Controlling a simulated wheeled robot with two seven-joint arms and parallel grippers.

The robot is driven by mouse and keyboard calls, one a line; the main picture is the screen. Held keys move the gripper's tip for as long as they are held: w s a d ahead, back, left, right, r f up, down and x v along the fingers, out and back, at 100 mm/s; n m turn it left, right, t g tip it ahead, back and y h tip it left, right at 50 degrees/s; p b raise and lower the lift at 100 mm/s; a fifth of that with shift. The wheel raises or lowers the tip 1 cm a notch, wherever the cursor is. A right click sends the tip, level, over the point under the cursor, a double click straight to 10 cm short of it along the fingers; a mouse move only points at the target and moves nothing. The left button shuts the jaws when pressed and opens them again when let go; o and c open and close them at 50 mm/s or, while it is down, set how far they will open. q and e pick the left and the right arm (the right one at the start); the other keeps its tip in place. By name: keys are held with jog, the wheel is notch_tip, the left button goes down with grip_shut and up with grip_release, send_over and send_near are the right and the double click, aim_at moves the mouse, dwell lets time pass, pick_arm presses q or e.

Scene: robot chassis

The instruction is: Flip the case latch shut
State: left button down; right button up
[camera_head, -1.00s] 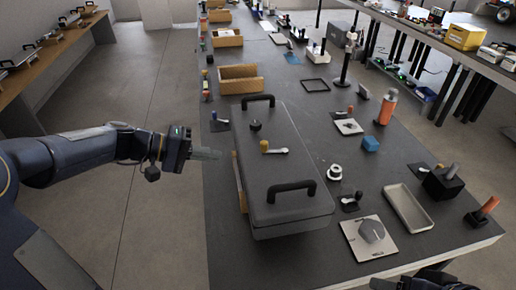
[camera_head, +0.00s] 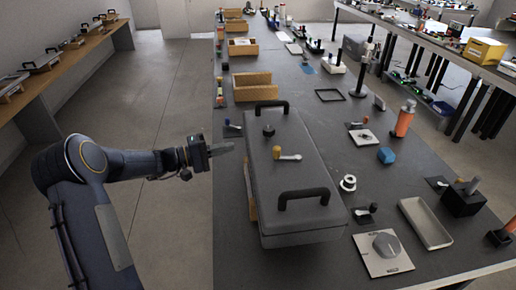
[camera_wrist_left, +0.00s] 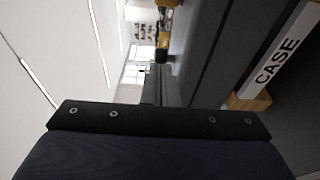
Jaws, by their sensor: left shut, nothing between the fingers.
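The grey case (camera_head: 290,175) lies on the dark table, with two black handles and a black knob on its lid. A latch with an orange-yellow knob and a pale lever (camera_head: 287,154) sits on the middle of the lid. My left gripper (camera_head: 222,148) is shut and empty, held left of the case and apart from it. In the left wrist view, the shut fingers (camera_wrist_left: 160,85) point past the case side, and a white label reading CASE (camera_wrist_left: 277,60) shows at the right. My right gripper does not show clearly.
Wooden boxes (camera_head: 252,92) stand behind the case. Right of it are a white ring (camera_head: 348,183), a blue block (camera_head: 386,156), an orange bottle (camera_head: 404,120), a grey tray (camera_head: 426,222) and a plate with a grey knob (camera_head: 382,252). The floor left of the table is clear.

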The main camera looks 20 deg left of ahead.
aim_at(263, 157)
pick_arm(q)
jog(key=p+x, duration=0.3)
jog(key=x, duration=0.7)
jog(key=shift+d+r, duration=0.1)
jog(key=shift+d, duration=0.2)
jog(key=shift+s+d+p, duration=0.65)
jog(key=shift+s+d, duration=0.15)
jog(key=shift+s, duration=0.15)
jog(key=shift+s+d, duration=0.2)
jog(key=shift+s, duration=0.05)
jog(key=shift+s+d, duration=0.15)
jog(key=shift+d, duration=0.05)
